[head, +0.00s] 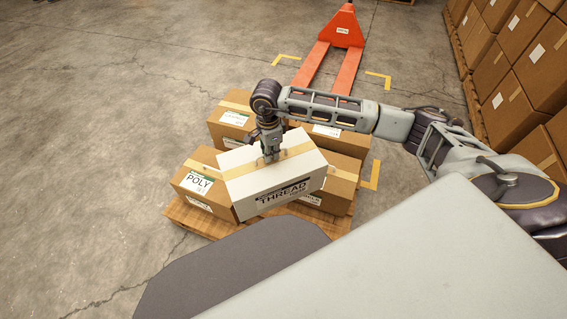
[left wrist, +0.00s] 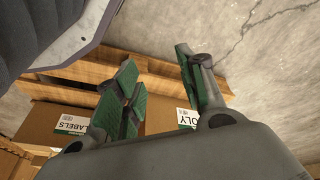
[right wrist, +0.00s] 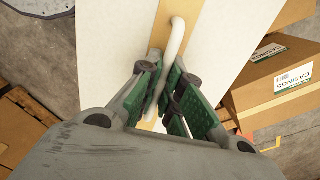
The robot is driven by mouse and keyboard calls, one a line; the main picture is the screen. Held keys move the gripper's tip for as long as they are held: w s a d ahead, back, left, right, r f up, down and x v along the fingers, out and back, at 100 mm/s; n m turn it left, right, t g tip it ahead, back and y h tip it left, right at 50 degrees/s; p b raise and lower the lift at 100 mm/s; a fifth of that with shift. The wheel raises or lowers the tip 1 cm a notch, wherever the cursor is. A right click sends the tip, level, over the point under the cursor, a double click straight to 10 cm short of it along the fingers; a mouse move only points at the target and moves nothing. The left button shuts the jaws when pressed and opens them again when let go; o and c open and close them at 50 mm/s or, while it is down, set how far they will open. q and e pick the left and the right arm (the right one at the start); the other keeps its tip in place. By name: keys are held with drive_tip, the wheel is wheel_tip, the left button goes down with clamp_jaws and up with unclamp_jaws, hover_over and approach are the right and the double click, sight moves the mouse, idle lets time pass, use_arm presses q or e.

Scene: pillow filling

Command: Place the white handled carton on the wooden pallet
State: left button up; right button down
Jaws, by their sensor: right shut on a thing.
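The white carton (head: 250,190), marked THREAD with a tan tape strip, is over the front of the wooden pallet (head: 203,222) and slightly tilted in the head view. It hides part of the brown cartons behind it. I cannot tell whether its underside touches anything. My right gripper (head: 270,150) is shut on the white handle (right wrist: 177,40) on the carton's top; the carton (right wrist: 230,35) fills the upper middle of the right wrist view. My left gripper (left wrist: 160,90) is open and empty; the pallet (left wrist: 155,68) edge shows beyond its fingers. The head view does not show it.
Brown cartons stand on the pallet: a POLY carton (head: 197,182) at left, one at back left (head: 232,118), and others at right (head: 343,180). An orange pallet jack (head: 343,28) stands behind. Stacked cartons (head: 540,60) line the right side. The floor at left is clear.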

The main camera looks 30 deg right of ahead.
sight(272, 162)
wheel_tip(272, 162, down, 3)
drive_tip(key=shift+s+r+m+b, duration=0.1)
drive_tip(key=shift+s+m+b, duration=0.05)
drive_tip(key=shift+m+b, duration=1)
drive_tip(key=f+m+b, duration=0.1)
drive_tip(key=f+m, duration=0.1)
drive_tip(key=f+m+b, duration=0.1)
drive_tip(key=shift+s+a+f+b, duration=0.1)
drive_tip(key=shift+s+f+b, duration=0.15)
drive_tip(key=shift+f+b, duration=0.1)
use_arm(q)
wheel_tip(272, 162, up, 12)
drive_tip(key=d+h+b, duration=0.1)
drive_tip(key=d+b, duration=0.1)
drive_tip(key=b, duration=0.1)
drive_tip(key=shift+w+d+r+t, duration=0.25)
drive_tip(key=shift+w+d+t, duration=0.05)
drive_tip(key=shift+w+t, duration=0.1)
use_arm(e)
drive_tip(key=shift+s+f+m, duration=0.2)
drive_tip(key=shift+f+m, duration=0.75)
drive_tip(key=shift+s+f+m, duration=0.15)
drive_tip(key=shift+f+m, duration=0.75)
use_arm(q)
drive_tip(key=shift+f, duration=0.1)
